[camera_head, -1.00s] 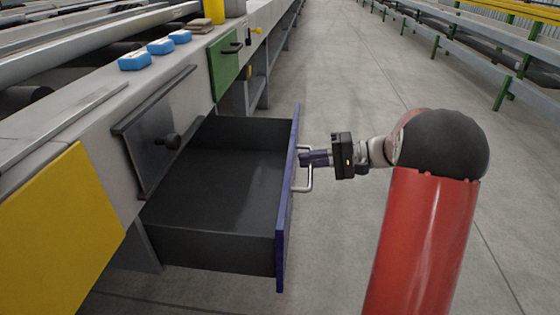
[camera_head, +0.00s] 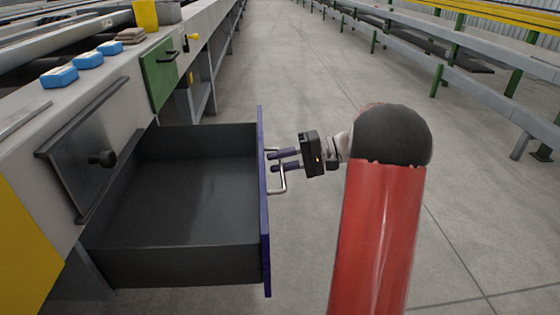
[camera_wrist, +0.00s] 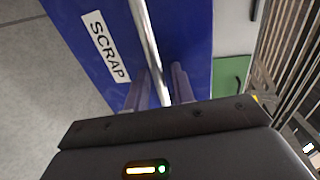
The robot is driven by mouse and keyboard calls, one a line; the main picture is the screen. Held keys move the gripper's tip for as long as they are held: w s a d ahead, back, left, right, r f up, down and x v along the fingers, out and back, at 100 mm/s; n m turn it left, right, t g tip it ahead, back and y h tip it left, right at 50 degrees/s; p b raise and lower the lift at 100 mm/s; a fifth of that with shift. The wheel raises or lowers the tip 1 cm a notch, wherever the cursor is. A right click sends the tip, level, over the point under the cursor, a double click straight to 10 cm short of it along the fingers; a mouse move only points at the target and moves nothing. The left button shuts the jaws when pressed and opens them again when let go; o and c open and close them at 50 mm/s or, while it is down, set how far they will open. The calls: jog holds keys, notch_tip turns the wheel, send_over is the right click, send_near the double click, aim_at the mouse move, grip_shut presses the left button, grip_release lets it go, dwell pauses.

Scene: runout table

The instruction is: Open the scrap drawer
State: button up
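The scrap drawer (camera_head: 185,265) is pulled far out of the table's side. It is dark grey inside and looks empty. Its blue front panel (camera_head: 264,235) carries a white SCRAP label (camera_wrist: 104,45) in the wrist view. A silver bar handle (camera_head: 283,181) stands out from the front; it also shows in the wrist view (camera_wrist: 148,45). My gripper (camera_head: 274,160) is at the handle with its two fingers spread apart. In the wrist view the bar passes between the fingers (camera_wrist: 160,85), with a gap visible beside it.
A dark grey hatch with a black knob (camera_head: 102,158) is on the table side above the drawer. A green panel (camera_head: 160,75) with a dark handle is farther along. Several blue blocks (camera_head: 60,77) lie on the table top. The floor (camera_head: 330,60) to the right is clear.

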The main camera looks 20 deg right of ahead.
jog(key=p+v, duration=0.1)
jog(key=v, duration=0.7)
dwell(0.6)
